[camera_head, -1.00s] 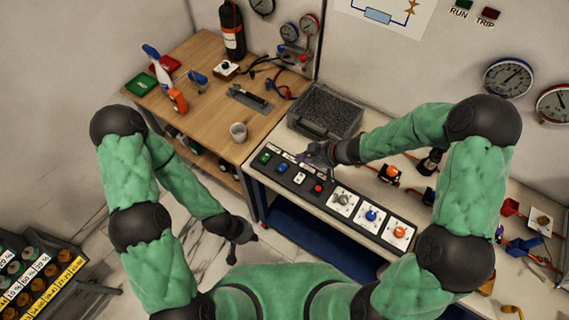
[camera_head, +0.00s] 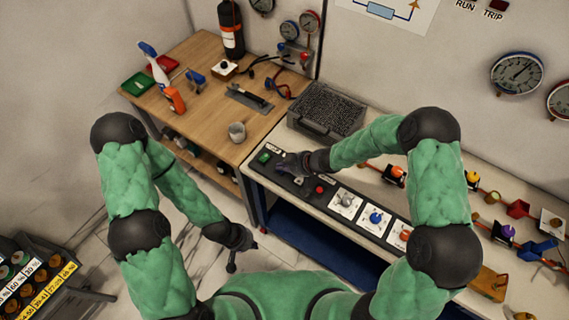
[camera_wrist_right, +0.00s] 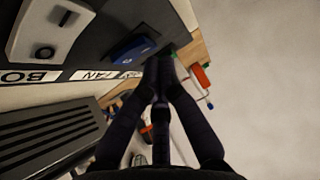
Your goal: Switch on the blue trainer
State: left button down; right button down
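A dark control panel (camera_head: 331,210) runs along the front of the right bench. It carries a green rocker (camera_head: 264,157), a red button (camera_head: 319,189) and white-plated knobs, one of them blue (camera_head: 376,217). In the right wrist view a blue rocker (camera_wrist_right: 133,48) sits beside a white switch (camera_wrist_right: 50,28) marked I and O; a label reads "FAN". My left gripper (camera_head: 232,265) hangs low, away from the benches.
A grey ridged case (camera_head: 326,110) stands behind the panel. The wooden table (camera_head: 205,105) at left holds a cup (camera_head: 237,132), tools and a dark cylinder (camera_head: 231,30). Coloured valves and fittings line the bench at right. A bottle rack (camera_head: 40,285) stands at lower left.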

jog(key=shift+f, duration=0.1)
dwell(0.3)
jog(key=shift+f+b, duration=0.2)
jog(key=shift+b, duration=0.4)
jog(key=b, duration=0.3)
jog(key=f+t+b, duration=0.1)
jog(key=b, duration=0.2)
jog(key=shift+s+a+n+h+b, duration=0.2)
jog(key=shift+n+h+b, duration=0.15)
jog(key=shift+n+h, duration=0.05)
jog(key=shift+r+p, duration=0.25)
jog(key=shift+p, duration=0.1)
jog(key=shift+w+d, duration=0.1)
jog(key=shift+w+d+r+p, duration=0.35)
jog(key=shift+w+p, duration=0.25)
jog(key=shift+p, duration=0.55)
